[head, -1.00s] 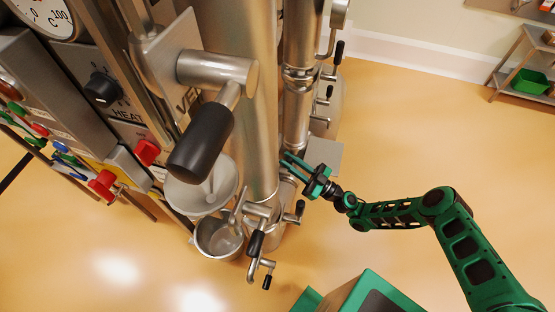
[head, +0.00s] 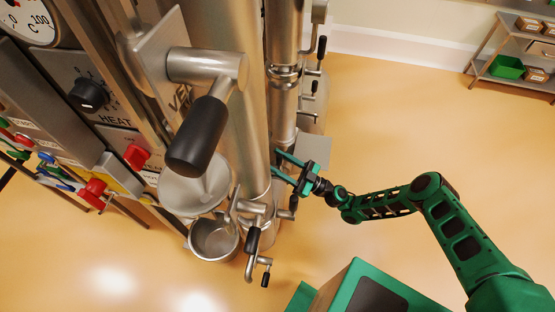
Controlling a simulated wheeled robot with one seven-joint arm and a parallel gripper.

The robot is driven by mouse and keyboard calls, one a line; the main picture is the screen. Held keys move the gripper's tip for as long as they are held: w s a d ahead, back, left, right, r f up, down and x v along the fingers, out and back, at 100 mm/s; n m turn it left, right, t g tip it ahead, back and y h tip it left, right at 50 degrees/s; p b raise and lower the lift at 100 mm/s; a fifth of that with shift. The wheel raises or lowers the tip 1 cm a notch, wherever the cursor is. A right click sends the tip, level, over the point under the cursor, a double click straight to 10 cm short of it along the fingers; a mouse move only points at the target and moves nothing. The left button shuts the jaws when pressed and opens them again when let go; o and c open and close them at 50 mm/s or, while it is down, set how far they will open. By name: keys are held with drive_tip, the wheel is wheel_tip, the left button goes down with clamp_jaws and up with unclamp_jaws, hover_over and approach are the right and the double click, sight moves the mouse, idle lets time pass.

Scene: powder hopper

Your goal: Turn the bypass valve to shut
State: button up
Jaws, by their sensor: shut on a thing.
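My green gripper (head: 281,166) reaches from the right to the lower part of the slim steel pipe (head: 283,112). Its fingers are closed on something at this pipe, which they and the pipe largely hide. This appears to be the bypass valve's handle, but no label for it is readable. Just below the gripper, a small black grip (head: 293,202) sits beside the lower pipe fittings.
A large black-gripped lever (head: 197,135) fills the near left foreground. A steel cup (head: 214,238) and a crank with black grips (head: 254,240) are below the wide column (head: 232,100).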

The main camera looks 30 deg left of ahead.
drive_tip(key=shift+w+r, duration=0.15)
idle(0.8)
